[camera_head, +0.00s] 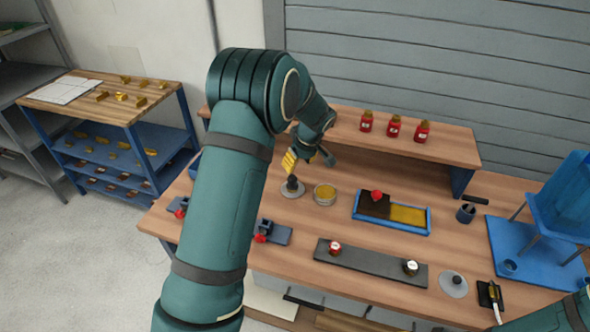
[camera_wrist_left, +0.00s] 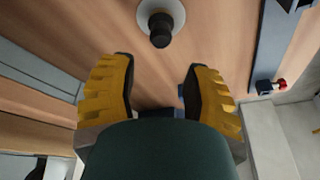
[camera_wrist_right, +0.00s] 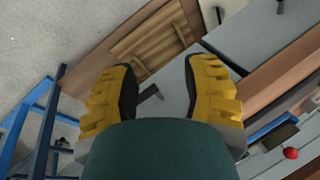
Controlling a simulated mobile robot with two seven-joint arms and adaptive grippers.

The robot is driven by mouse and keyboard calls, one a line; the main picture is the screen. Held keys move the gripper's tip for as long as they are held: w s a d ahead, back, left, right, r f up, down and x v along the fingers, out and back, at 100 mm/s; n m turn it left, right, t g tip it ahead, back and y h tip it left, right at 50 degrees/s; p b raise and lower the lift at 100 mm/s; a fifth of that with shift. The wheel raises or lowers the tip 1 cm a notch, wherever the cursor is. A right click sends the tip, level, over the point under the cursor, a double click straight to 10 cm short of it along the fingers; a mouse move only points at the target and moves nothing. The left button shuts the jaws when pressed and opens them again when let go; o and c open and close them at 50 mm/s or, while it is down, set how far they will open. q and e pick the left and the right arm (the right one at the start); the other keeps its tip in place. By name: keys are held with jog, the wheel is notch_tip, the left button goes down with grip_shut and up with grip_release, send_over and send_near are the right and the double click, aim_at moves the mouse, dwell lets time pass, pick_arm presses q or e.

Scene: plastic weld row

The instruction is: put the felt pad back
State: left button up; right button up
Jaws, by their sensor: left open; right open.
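No label marks the felt pad; I cannot tell which item it is. A pale grey disc with a black upright knob (camera_head: 292,187) stands on the bench at left, beside a round tin with a yellow top (camera_head: 325,193). Another grey disc with a small knob (camera_head: 453,284) lies at the bench's front right. My left gripper (camera_head: 302,160) is open and empty, close to the black-knobbed disc. In the left wrist view that disc (camera_wrist_left: 161,22) is beyond the fingertips, apart from them. My right gripper (camera_wrist_right: 155,80) is open and empty; the head view shows only part of its arm.
A blue tray (camera_head: 405,231) with dark and yellow halves and a red knob sits mid-bench. A dark strip (camera_head: 370,265) holds two small jars. Red bottles (camera_head: 394,127) stand on the raised shelf.

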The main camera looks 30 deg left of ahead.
pick_arm(q)
jog(key=shift+v, duration=1.8)
